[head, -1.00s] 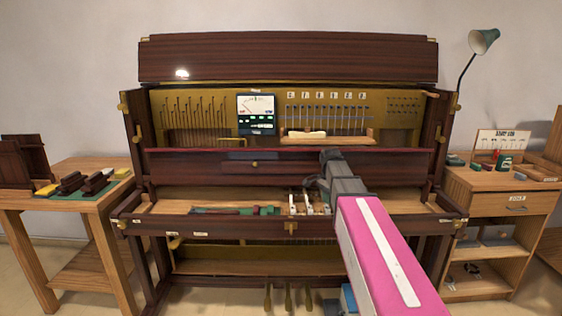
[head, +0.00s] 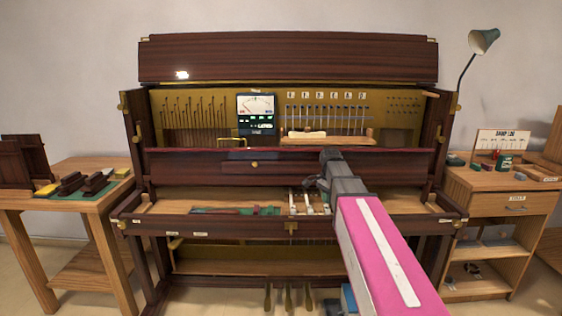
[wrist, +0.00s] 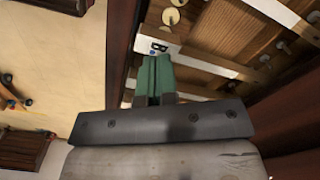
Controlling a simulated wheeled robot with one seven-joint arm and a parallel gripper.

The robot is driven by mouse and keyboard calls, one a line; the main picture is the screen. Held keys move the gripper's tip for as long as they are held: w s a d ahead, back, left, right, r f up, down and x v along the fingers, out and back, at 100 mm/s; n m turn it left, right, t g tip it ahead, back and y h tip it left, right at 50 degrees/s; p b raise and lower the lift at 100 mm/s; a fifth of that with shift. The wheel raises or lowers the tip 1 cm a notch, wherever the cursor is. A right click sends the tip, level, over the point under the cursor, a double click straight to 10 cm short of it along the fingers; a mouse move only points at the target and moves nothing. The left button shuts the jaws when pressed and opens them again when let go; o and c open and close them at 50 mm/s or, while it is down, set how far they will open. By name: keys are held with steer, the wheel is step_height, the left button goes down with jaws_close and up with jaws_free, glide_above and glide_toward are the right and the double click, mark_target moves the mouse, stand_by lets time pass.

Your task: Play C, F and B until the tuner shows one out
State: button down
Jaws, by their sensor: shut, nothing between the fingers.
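A few white keys (head: 310,203) show in the open key bed of the piano, partly hidden by my arm. The tuner (head: 256,113), a dark box with a pale needle dial and green lights, stands in the upper case; its reading is too small to make out. In the wrist view, my gripper (wrist: 154,62) has its green fingers shut together and empty. The tips are at the white key labelled B (wrist: 158,46), just beside its letter. I cannot tell whether they touch or press it. The C and F labels are not readable.
The fallboard (head: 220,165) stands behind the key bed. A wooden shelf (head: 350,139) with a pale piece is above it. A bench (head: 50,205) with dark blocks is at left, a cabinet (head: 500,180) with a lamp (head: 483,42) at right.

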steer(key=shift+f, duration=0.15)
steer(key=shift+f, duration=1.2)
step_height(320, 180, up, 10)
stand_by(2.7)
